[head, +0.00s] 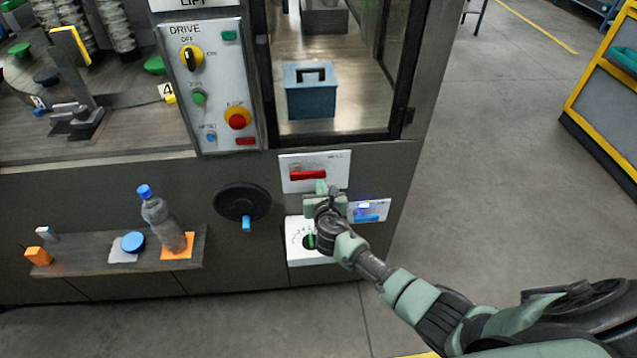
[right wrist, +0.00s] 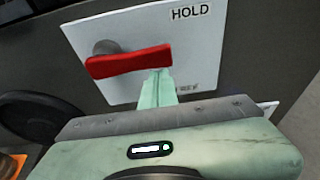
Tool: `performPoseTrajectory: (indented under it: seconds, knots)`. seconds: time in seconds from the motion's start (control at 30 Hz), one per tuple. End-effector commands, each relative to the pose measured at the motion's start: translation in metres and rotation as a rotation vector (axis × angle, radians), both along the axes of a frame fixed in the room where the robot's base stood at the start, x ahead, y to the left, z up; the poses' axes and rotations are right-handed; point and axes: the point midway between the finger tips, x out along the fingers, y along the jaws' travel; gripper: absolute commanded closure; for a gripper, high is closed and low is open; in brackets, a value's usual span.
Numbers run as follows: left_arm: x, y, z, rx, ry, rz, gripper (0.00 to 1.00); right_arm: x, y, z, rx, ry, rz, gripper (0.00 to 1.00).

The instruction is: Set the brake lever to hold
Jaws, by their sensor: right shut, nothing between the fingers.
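The brake lever (head: 307,175) is a red bar on a white plate (head: 338,164) low on the machine's front. In the right wrist view the lever (right wrist: 128,61) runs from a grey pivot at its left end to the right, nearly level. The word HOLD stands on the plate (right wrist: 140,28) above and right of the lever; a lower label is partly hidden by my fingers. My right gripper (head: 321,187) is shut and empty, its fingertips (right wrist: 158,82) right under the lever's free end, seeming to touch its underside. My left gripper is out of view.
Below are a blue switch plate (head: 370,211) and a white dial plate (head: 299,253), partly behind my gripper. A black handwheel (head: 241,202) sits to the left. A shelf (head: 95,261) with a bottle (head: 160,217) juts out further left.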

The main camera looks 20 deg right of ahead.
Motion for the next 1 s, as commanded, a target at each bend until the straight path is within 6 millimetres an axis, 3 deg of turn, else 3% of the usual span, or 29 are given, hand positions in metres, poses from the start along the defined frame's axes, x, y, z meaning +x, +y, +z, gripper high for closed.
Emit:
performPoseTrajectory:
  seconds: [0.2,0.77,0.87,1.0]
  knots:
    - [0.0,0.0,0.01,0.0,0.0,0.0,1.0,0.0,-0.001,0.005,-0.058,0.018,0.0,1.0]
    - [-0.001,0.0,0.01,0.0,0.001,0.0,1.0,0.001,-0.001,0.007,-0.074,0.018,0.0,1.0]
    - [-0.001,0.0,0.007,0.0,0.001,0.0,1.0,0.001,-0.003,0.003,-0.074,0.018,-0.001,1.0]
    - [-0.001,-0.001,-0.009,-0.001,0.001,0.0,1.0,0.0,-0.014,-0.017,-0.076,0.021,-0.002,1.0]
